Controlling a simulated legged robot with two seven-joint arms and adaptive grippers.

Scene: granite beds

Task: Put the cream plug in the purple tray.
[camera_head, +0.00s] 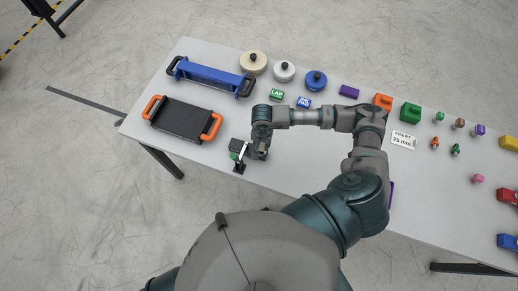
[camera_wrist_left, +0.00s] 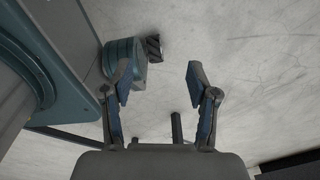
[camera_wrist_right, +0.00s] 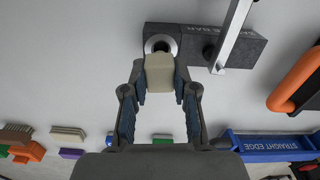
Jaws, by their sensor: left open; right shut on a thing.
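The cream plug (camera_wrist_right: 159,74) is a small block between the fingertips of my right gripper (camera_wrist_right: 161,84), which is shut on it. The plug overlaps the lower edge of a silver ring with a dark hole in a dark grey block; I cannot tell whether they touch. In the head view my right gripper (camera_head: 258,153) is at the table's near edge, and the plug cannot be made out. A purple piece (camera_head: 391,192) shows beside my right arm, mostly hidden; it may be the purple tray. My left gripper (camera_wrist_left: 158,76) is open and empty, above the floor.
The dark block (camera_wrist_right: 210,42) carries a silver post. A black tray with orange handles (camera_head: 178,119) and a blue straight edge (camera_head: 210,77) lie left. Round lidded pots, including a cream one (camera_head: 252,63), stand behind. Several small coloured pieces lie right.

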